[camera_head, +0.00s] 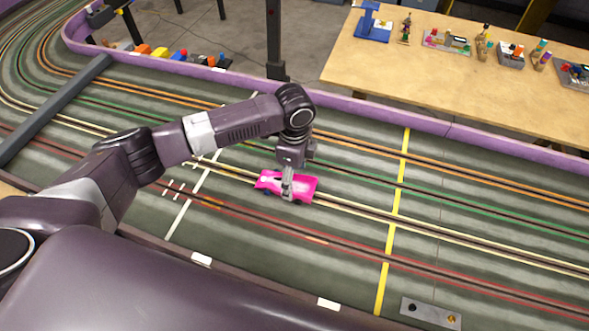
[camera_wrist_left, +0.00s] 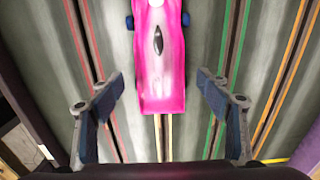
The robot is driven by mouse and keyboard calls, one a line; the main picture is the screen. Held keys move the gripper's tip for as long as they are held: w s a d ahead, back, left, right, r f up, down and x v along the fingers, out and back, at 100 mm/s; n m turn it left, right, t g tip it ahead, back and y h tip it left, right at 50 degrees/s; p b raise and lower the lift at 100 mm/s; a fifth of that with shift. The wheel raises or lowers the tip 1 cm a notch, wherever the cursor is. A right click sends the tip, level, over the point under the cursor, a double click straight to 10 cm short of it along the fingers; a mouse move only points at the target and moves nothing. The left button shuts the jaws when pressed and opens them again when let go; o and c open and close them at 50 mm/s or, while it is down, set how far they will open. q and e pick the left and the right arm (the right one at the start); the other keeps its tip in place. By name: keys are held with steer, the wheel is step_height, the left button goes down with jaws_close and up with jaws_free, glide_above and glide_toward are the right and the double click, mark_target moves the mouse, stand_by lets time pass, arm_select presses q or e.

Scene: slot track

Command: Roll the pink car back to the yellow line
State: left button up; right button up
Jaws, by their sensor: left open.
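The pink car (camera_head: 302,186) sits on the slot track in the pale-yellow lane, between the white line and the yellow line (camera_head: 395,215). In the left wrist view the pink car (camera_wrist_left: 160,60) lies lengthwise between the fingers, its near end close to the fingertips. My left gripper (camera_head: 287,190) is over the car from above. In the wrist view the left gripper (camera_wrist_left: 160,95) is open, with a gap to the car on both sides. The yellow line is to the right of the car in the head view. My right gripper is not in view.
The track (camera_head: 340,230) has several coloured lanes and a purple border wall (camera_head: 440,128). A grey bar (camera_head: 55,108) crosses it at the left. A metal plate (camera_head: 430,313) lies near the front edge. A wooden table (camera_head: 390,70) with small items stands behind the wall.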

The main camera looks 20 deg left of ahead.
mark_target(308, 189)
arm_select(q)
steer(key=shift+f, duration=2)
steer(key=shift+c, duration=0.6)
steer(key=c, duration=1.3)
steer(key=shift+o, duration=0.2)
steer(key=shift+d+p, duration=0.5)
steer(key=shift+d, duration=1.5)
